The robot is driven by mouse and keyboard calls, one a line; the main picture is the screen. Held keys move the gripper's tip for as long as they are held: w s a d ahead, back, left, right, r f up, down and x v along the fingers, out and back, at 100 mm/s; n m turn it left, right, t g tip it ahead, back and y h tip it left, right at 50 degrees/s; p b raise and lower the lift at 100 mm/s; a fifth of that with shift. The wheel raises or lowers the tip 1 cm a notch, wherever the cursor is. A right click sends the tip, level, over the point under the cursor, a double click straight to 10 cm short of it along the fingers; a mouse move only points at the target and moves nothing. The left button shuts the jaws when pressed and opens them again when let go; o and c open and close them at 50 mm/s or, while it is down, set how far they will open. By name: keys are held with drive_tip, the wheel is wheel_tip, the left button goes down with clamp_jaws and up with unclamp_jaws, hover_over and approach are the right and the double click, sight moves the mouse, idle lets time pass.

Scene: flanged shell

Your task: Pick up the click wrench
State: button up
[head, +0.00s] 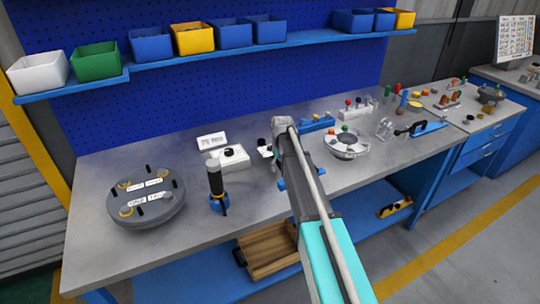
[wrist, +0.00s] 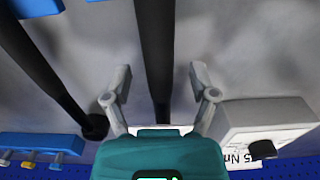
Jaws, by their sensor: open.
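In the wrist view a long dark bar, which looks like the click wrench (wrist: 155,50), runs from the top edge down between my fingers. My gripper (wrist: 163,75) is open, with one finger on each side of the bar and a gap on both sides. The bar's lower end is hidden by my teal gripper body. I cannot tell how far below the fingers it lies. In the head view my arm hides most of that spot, and my gripper (head: 280,150) is over the workbench.
A second dark bar (wrist: 50,80) with a round black end lies left in the wrist view. A white box (wrist: 265,115) stands close on the right. On the bench (head: 110,255) are a grey flanged disc (head: 145,215), a black-handled tool (head: 215,180) and a round metal part (head: 348,145).

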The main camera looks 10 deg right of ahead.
drive_tip(key=shift+c, duration=0.2)
clamp_jaws()
drive_tip(key=shift+r, duration=0.2)
idle(0.4)
wheel_tip(320, 180, up, 3)
drive_tip(key=p, duration=0.3)
drive_tip(key=s+r+p, duration=0.9)
drive_tip(key=s+p, duration=0.1)
drive_tip(key=s, duration=0.4)
drive_tip(key=shift+d+r, duration=0.25)
drive_tip(key=shift+r, duration=0.05)
